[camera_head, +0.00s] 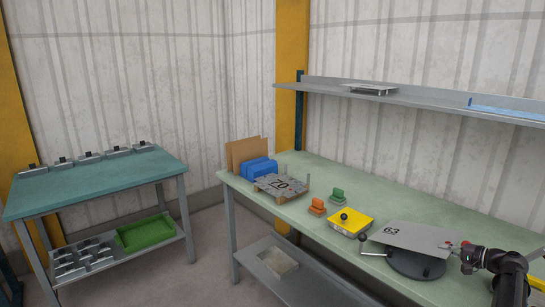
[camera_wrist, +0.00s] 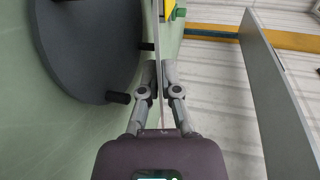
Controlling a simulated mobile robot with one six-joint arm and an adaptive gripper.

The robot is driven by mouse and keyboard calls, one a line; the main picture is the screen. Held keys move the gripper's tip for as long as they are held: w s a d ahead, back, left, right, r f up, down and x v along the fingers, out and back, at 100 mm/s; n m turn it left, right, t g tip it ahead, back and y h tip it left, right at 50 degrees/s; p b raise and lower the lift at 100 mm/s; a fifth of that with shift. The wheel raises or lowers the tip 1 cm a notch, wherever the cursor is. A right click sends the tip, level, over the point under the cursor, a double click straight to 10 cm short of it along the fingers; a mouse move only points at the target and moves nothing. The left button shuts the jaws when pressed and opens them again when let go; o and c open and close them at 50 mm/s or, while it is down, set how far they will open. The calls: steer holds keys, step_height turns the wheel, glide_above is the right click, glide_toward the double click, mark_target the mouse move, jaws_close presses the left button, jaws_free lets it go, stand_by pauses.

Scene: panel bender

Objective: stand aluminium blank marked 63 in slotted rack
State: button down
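The aluminium blank marked 63 (camera_head: 415,236) is a thin grey sheet, lying about level over a dark round disc (camera_head: 408,265) on the green bench. In the wrist view the blank (camera_wrist: 158,35) shows edge-on, apart from the disc (camera_wrist: 85,45). My gripper (camera_head: 462,250) is at the blank's right edge. In the wrist view my gripper (camera_wrist: 161,70) has its fingers closed against both faces of the sheet. A blue piece with upright parts (camera_head: 258,168), possibly the slotted rack, stands at the bench's far left end; its slots are not clear.
A stack of grey plates with dark digits (camera_head: 280,184) sits before the blue piece. A wall shelf (camera_head: 420,97) overhangs the bench's back.

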steer(key=shift+r+p, duration=2.35)
steer(key=shift+r, duration=0.35)
step_height(320, 180, up, 17)
steer(key=p, duration=1.7)
steer(key=shift+s+f, duration=0.1)
steer(key=shift+s, duration=0.05)
